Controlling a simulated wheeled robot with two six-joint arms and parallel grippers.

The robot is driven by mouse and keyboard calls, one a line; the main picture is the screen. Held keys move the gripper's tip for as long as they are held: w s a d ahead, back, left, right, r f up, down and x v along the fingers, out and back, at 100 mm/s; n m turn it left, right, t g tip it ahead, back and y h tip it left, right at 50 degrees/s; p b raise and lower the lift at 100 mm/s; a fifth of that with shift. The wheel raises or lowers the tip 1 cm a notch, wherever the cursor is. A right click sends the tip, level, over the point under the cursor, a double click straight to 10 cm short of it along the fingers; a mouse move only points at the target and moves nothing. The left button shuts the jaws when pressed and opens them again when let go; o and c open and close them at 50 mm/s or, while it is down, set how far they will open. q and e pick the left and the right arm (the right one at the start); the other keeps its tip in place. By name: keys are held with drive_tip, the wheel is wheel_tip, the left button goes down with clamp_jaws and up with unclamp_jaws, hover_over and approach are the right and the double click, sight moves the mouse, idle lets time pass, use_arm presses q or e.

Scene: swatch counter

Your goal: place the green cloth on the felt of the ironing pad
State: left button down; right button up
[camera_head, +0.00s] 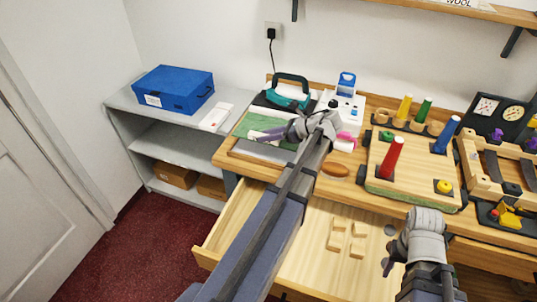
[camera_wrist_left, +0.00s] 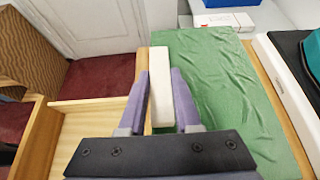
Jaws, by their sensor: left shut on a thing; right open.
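The green cloth (camera_head: 246,126) lies wrinkled over the back part of the ironing pad, whose wooden rim (camera_head: 238,153) shows at the front. A grey strip of felt (camera_head: 268,151) is bare in front of the cloth. In the left wrist view the cloth (camera_wrist_left: 215,85) spreads to the right of a white bar (camera_wrist_left: 160,75). My left gripper (camera_head: 257,136) is at the cloth's front edge, its purple fingers (camera_wrist_left: 160,85) shut on the white bar. I cannot tell whether the bar is fixed to the cloth. My right gripper (camera_head: 389,250) is open and empty over the drawer.
The open drawer (camera_head: 225,225) with several wooden pieces (camera_head: 347,238) is below the counter. An iron (camera_head: 290,90) stands behind the cloth. A brown brush (camera_head: 335,169) and a pegged board (camera_head: 415,168) stand to the right. A blue box (camera_head: 174,88) is on the left shelf.

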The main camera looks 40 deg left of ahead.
sight(268, 157)
use_arm(q)
drive_tip(key=shift+f+b, duration=2.8)
drive_tip(key=shift+f, duration=0.6)
use_arm(e)
drive_tip(key=shift+f, duration=3.35)
use_arm(q)
drive_tip(key=shift+r, duration=0.15)
use_arm(e)
drive_tip(key=shift+r, duration=0.1)
use_arm(q)
drive_tip(key=c, duration=1.1)
unclamp_jaws()
drive_tip(key=shift+f, duration=0.2)
drive_tip(key=o, duration=0.5)
drive_tip(key=shift+r, duration=0.1)
